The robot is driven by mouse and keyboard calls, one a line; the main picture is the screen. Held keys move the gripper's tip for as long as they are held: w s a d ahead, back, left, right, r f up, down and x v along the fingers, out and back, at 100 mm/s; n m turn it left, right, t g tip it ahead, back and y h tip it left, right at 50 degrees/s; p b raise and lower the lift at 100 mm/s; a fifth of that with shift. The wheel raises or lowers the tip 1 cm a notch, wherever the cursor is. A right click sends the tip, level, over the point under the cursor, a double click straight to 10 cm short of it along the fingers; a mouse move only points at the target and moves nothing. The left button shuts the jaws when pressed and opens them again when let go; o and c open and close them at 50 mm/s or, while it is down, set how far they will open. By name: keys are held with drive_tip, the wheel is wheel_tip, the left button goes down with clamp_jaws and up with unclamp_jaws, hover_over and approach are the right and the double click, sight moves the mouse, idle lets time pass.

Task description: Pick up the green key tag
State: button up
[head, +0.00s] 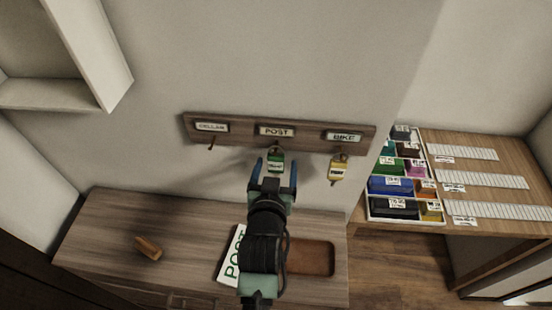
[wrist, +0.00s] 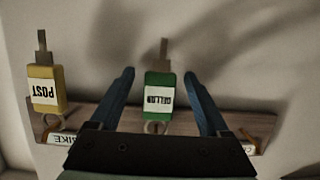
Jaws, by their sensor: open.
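The green key tag (head: 275,162) hangs from the middle hook of the wooden rack, under the POST label. In the wrist view the green tag (wrist: 158,95) has a white label that reads CELLAR, with a metal key end and a ring. My gripper (head: 273,170) is open in front of it. In the wrist view the blue fingers of my gripper (wrist: 159,78) stand on either side of the tag, with gaps on both sides. They do not appear to touch it. How deep the tag sits between them is hard to tell.
The rack (head: 230,139) is on the wall. A yellow key tag (head: 338,167) hangs under BIKE; its label reads POST in the wrist view. The CELLAR hook (head: 211,146) is empty. Below, a wooden desk (head: 110,235) holds a brown tray (head: 312,257) and a wooden piece (head: 149,248).

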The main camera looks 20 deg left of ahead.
drive_tip(key=shift+w+a+f, duration=0.1)
drive_tip(key=shift+w, duration=0.1)
drive_tip(key=shift+c, duration=0.2)
drive_tip(key=c, duration=1.2)
clamp_jaws()
